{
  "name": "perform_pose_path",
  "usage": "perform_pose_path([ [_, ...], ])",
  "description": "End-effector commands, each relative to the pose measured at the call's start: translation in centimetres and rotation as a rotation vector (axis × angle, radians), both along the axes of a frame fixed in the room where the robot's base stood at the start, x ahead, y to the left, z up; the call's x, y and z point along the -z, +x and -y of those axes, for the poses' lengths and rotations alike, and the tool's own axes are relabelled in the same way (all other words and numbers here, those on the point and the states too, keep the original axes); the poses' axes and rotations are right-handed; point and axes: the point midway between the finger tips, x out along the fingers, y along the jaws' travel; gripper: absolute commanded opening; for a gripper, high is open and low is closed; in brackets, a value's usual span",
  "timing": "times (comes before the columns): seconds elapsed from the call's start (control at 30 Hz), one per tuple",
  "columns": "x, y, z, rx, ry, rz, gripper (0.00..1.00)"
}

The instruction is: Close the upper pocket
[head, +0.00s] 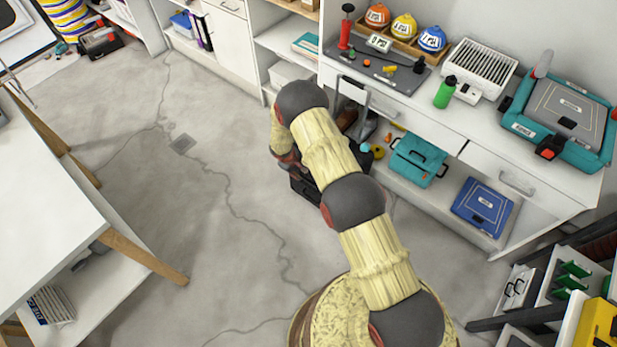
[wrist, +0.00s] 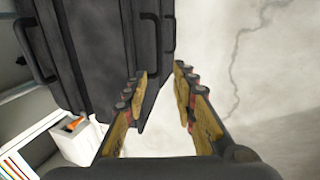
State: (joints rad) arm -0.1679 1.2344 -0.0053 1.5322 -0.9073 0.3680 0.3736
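A dark grey case (wrist: 95,45) with black bar handles fills the upper left of the wrist view. In the head view a dark box (head: 303,187) shows low beside the shelving, mostly behind my arm, with tools around its top. I cannot tell which part is the upper pocket, or whether it is open. My gripper (wrist: 161,72) has its two fingers apart with nothing between them. The left finger overlaps the case's lower edge in the picture; I cannot tell whether it touches. In the head view the fingertips are hidden.
A white table (head: 45,200) stands left. The cracked floor (head: 200,220) between is clear.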

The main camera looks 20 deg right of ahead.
Motion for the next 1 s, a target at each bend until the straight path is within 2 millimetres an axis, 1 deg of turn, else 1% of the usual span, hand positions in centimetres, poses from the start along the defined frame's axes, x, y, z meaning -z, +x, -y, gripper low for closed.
perform_pose_path([
  [0.13,1.1,0.1,0.3,0.021,0.004,0.005,0.27],
  [0.4,5.1,0.8,1.4,0.021,0.004,0.003,0.27],
  [0.6,7.0,1.3,1.9,0.018,0.003,0.004,0.27],
  [0.7,7.4,1.4,2.1,0.017,0.003,0.005,0.27],
  [0.97,7.4,1.4,2.1,0.017,0.003,0.005,0.27],
  [1.0,7.4,1.4,2.1,0.017,0.003,0.005,0.25],
])
